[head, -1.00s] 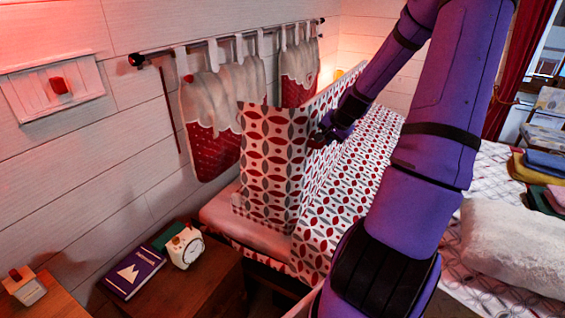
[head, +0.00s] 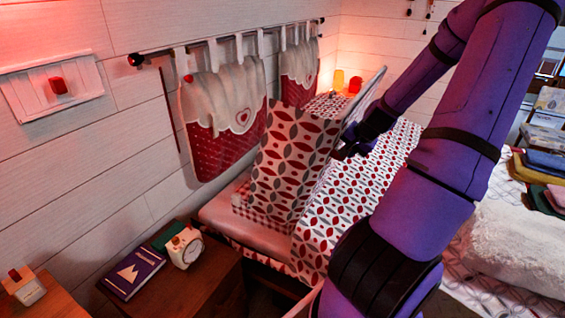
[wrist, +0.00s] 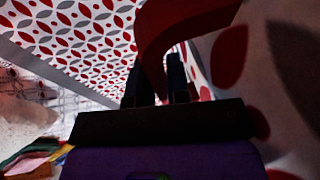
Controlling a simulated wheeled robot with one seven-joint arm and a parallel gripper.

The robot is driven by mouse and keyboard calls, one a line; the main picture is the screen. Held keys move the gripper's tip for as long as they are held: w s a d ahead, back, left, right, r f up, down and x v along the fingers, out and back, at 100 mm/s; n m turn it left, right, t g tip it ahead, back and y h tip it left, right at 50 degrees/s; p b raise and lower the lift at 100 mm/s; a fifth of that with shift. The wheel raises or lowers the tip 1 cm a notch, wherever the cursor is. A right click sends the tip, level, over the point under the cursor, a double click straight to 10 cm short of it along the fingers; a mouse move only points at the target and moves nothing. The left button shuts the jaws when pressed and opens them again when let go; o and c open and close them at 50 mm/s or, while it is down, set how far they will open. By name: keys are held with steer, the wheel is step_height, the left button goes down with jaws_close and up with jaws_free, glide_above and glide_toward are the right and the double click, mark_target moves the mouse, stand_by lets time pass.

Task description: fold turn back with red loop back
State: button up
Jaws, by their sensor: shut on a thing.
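The turn back (head: 290,165) is a white bed cover flap with red and grey leaf shapes. It stands raised above the bed, its upper part bent over toward the right. My gripper (head: 345,152) is at the flap's right side in the head view, partly hidden by my own wrist. In the wrist view the red loop (wrist: 190,25) is a broad red band that runs down to my gripper (wrist: 160,85), which is shut on it. The patterned cloth (wrist: 75,35) lies beyond, and a raised fold of it fills the right side.
A nightstand (head: 205,285) with a white clock (head: 186,248) and purple book (head: 134,273) stands at the front left. Hanging cushions (head: 222,110) line the wall. A white fluffy throw (head: 515,240) and folded cloths (head: 545,170) lie at right.

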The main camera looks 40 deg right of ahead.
steer(key=shift+o, duration=1.1)
steer(key=s+d+f, duration=0.1)
steer(key=s+f, duration=0.2)
steer(key=s, duration=0.3)
steer(key=shift+d+f, duration=0.15)
steer(key=shift+d, duration=0.15)
steer(key=o, duration=0.9)
steer(key=shift+w+d, duration=0.1)
